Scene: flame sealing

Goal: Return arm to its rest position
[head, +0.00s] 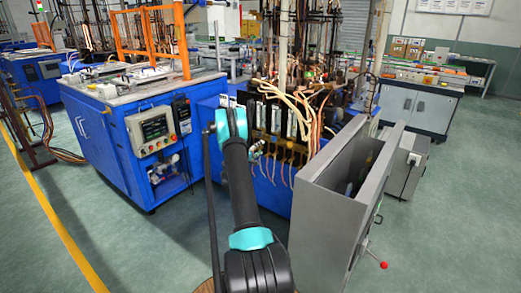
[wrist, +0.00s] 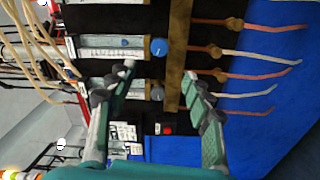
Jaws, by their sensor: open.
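My gripper (wrist: 158,76) is open in the wrist view, its two fingers spread apart with nothing held between them. Beyond the fingers is a panel of clear flow meters (wrist: 112,47) with a blue knob (wrist: 159,47) and a grey knob (wrist: 157,91). The grey knob shows in the gap between the fingertips; I cannot tell how far off it is. In the head view my arm reaches forward toward the same blue machine (head: 273,190), and the gripper is mostly hidden behind the arm.
A brass bar (wrist: 178,55) with several thin hoses (wrist: 262,74) runs beside the knobs. A grey open-topped metal cabinet (head: 335,200) with a red-knobbed lever (head: 383,265) stands close on the right. A blue machine (head: 100,155) stands left. Green floor (head: 130,240) is free at front left.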

